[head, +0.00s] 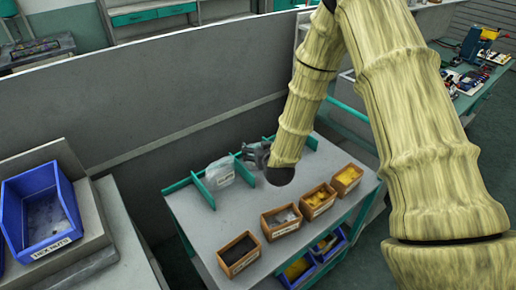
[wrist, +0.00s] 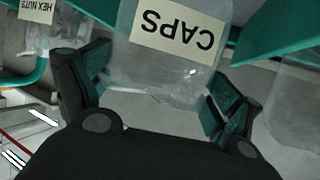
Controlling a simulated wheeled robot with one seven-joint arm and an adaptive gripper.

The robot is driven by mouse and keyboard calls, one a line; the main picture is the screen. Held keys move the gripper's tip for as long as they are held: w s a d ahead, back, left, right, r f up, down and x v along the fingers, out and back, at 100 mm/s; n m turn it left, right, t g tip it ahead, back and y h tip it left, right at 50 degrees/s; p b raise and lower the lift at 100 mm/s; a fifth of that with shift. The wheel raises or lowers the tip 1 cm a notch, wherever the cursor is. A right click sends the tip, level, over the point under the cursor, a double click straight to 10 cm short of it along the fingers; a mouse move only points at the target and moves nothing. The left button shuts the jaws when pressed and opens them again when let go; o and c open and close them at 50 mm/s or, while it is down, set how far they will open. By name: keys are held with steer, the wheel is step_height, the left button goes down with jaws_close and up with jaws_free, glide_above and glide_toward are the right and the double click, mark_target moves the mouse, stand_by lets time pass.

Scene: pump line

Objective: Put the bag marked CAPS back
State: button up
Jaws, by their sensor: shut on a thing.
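The clear bag marked CAPS (wrist: 165,75) is between the two fingers of my gripper (wrist: 155,88) in the wrist view, its label upside down in the picture. The gripper is shut on it. In the head view my gripper (head: 257,153) is at the back of the grey table (head: 205,225), among upright green dividers (head: 203,190). A clear bag (head: 220,174) shows just left of it between dividers; I cannot read its label there. My arm hides part of the rack. Whether the held bag touches the table is unclear.
Another clear bag (wrist: 298,105) is at the right in the wrist view, past a green divider (wrist: 275,35). A HEX NUTS label (wrist: 36,10) shows top left. Several wooden bins (head: 239,256) line the table's front; blue bins (head: 297,272) hang below. A grey partition (head: 150,95) stands behind.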

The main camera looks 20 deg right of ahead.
steer(key=o, duration=0.7)
steer(key=shift+f, duration=0.1)
steer(key=b+v, duration=0.2)
steer(key=v, duration=1)
steer(key=shift+b, duration=0.3)
steer(key=shift+r, duration=0.25)
